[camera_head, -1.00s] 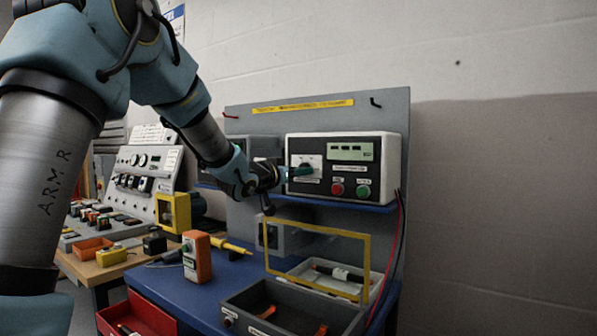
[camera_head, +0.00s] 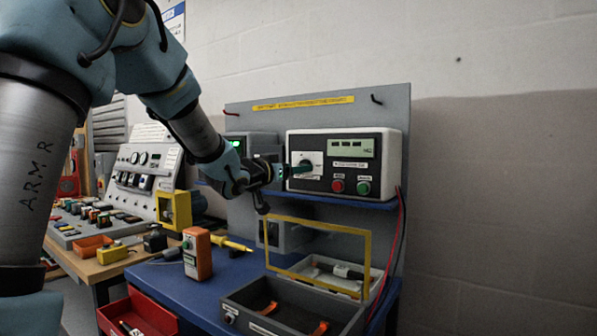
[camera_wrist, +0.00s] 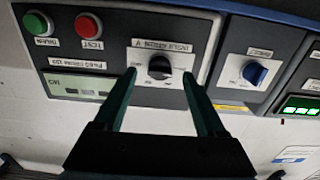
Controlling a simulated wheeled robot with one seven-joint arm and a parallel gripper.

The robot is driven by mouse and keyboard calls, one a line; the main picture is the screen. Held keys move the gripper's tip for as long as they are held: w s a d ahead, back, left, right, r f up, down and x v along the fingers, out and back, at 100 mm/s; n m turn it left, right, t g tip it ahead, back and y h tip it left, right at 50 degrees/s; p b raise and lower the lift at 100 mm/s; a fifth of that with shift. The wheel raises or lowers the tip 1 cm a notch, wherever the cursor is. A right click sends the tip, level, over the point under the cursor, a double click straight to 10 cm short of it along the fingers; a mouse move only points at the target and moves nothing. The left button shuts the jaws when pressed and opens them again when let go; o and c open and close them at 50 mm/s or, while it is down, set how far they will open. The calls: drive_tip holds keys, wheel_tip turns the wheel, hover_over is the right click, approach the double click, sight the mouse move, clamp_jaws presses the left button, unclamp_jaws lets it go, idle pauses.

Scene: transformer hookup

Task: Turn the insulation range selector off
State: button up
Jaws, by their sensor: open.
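The insulation range selector is a black knob (camera_wrist: 159,67) on a white plate, on the dark front of a white-cased tester (camera_head: 394,160). In the wrist view, which looks turned over, the knob's pointer runs roughly across the picture. My gripper (camera_wrist: 160,75) is open, with one green finger on each side of the knob and visible gaps between. In the head view my gripper (camera_head: 290,171) reaches the selector plate (camera_head: 314,158) from the left and hides most of the knob. Whether the fingertips touch the panel cannot be told.
Red (camera_wrist: 88,25) and green (camera_wrist: 38,23) buttons sit beside the selector, with a display (camera_head: 351,147). A grey box with a blue knob (camera_wrist: 255,74) is beside the tester. Below are a yellow frame (camera_head: 367,262), an open grey bin (camera_head: 270,322) and an orange meter (camera_head: 197,254).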

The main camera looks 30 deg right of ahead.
drive_tip(key=b+v, duration=0.1)
drive_tip(key=v, duration=0.7)
drive_tip(key=shift+a, duration=0.15)
drive_tip(key=w+a+f+n+t+y+p, duration=0.1)
drive_tip(key=w+a+f+n+y, duration=0.15)
drive_tip(key=a+f+y, duration=0.55)
drive_tip(key=w+a+f+n+y+p, duration=0.15)
drive_tip(key=a+f+n+y, duration=0.35)
drive_tip(key=a, duration=0.6)
drive_tip(key=s+a+f+n+g+y+p, duration=0.1)
drive_tip(key=s+a+f+n+g+y, duration=0.1)
drive_tip(key=s+a+f+g, duration=0.6)
drive_tip(key=s+a+f+n, duration=0.1)
drive_tip(key=s+a+f, duration=0.4)
drive_tip(key=s+a, duration=0.3)
drive_tip(key=shift+s+y, duration=0.3)
drive_tip(key=shift+s, duration=0.8)
drive_tip(key=shift+f, duration=0.1)
